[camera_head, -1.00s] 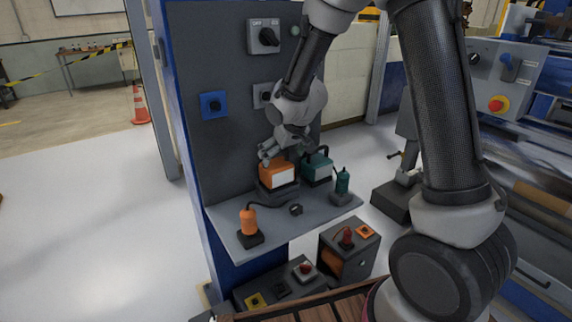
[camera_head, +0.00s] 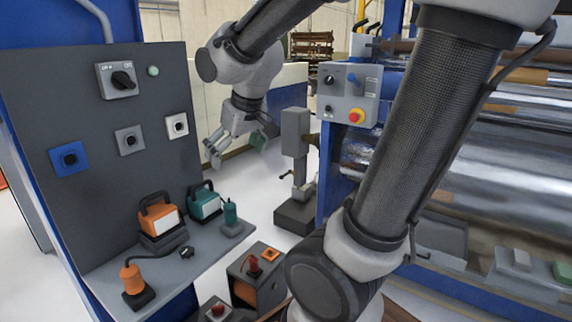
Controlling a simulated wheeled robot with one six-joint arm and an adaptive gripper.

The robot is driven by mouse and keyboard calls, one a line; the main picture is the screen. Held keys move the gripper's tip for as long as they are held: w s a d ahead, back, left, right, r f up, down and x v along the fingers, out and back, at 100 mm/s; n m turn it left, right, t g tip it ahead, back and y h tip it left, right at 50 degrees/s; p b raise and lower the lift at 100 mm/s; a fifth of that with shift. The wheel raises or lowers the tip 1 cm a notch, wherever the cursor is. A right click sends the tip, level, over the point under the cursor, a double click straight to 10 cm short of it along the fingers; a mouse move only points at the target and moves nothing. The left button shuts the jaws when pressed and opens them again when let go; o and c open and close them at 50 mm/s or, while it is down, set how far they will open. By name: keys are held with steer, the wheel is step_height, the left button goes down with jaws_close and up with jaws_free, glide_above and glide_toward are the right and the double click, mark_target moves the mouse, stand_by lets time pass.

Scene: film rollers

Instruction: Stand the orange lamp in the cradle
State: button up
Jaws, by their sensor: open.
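The orange lamp (camera_head: 160,216), boxy with a pale front and a dark handle, stands upright on a grey block-like base (camera_head: 164,240) on the shelf. I cannot tell whether that base is the cradle. A smaller orange cylindrical piece (camera_head: 131,278) stands in a dark holder (camera_head: 139,297) at the shelf's front left, with a black cable running from its top. My gripper (camera_head: 238,148) is open, with its fingers apart, pointing down to the right of the panel. It is above and right of the lamps and touches none of them. A small green patch shows at its right finger.
A teal lamp (camera_head: 205,202) and a teal cylindrical piece (camera_head: 230,212) stand right of the orange lamp. A black plug-like piece (camera_head: 186,252) lies on the shelf (camera_head: 188,268). The switch panel (camera_head: 100,140) rises behind. A control box (camera_head: 348,94) and rollers (camera_head: 470,165) are at right.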

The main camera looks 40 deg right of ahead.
steer(key=s+d+r+m, duration=0.1)
steer(key=s+d, duration=0.3)
steer(key=s, duration=1.1)
steer(key=shift+g, duration=0.4)
